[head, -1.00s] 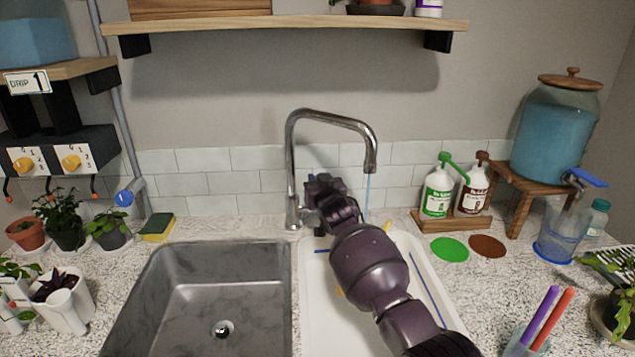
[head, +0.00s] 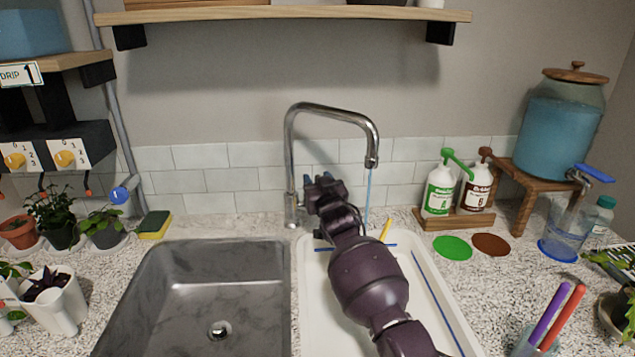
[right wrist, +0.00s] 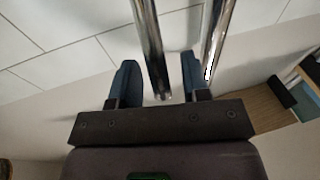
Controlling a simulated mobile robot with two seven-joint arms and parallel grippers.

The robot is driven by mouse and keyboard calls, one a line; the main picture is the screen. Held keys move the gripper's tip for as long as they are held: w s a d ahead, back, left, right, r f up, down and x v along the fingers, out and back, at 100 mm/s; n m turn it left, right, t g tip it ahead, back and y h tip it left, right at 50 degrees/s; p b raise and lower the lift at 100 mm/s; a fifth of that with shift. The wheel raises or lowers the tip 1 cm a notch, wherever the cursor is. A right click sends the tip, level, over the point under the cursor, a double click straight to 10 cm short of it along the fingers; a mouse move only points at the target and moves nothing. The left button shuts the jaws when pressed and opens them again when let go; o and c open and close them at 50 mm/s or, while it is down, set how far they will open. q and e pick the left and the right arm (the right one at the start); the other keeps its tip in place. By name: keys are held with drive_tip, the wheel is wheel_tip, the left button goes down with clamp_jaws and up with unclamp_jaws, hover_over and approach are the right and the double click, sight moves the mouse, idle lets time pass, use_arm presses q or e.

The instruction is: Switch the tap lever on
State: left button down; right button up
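The chrome tap (head: 291,160) stands behind the sinks, its spout arching right. A thin blue streak that looks like water hangs below the spout tip. I cannot make out the lever in the head view; my right gripper and arm may hide it. My right gripper (head: 320,180) is beside the tap column, just right of it, its blue fingertips pointing up and back. In the right wrist view my right gripper (right wrist: 160,80) is open, with the fingers apart. A chrome bar of the tap (right wrist: 148,45) shows between them; I cannot tell whether they touch it. My left gripper is not in view.
A grey sink (head: 210,290) lies to the left and a white basin (head: 440,300) lies under my right arm. A sponge (head: 154,225) and potted plants are at left. Pump bottles (head: 438,190) and a water dispenser (head: 560,125) stand at right. A shelf (head: 280,14) hangs above.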

use_arm(q)
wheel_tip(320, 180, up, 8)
drive_tip(key=p, duration=0.8)
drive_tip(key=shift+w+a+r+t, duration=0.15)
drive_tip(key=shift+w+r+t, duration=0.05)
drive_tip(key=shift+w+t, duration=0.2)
use_arm(e)
drive_tip(key=v, duration=1)
drive_tip(key=shift+s, duration=0.4)
drive_tip(key=shift+d, duration=0.1)
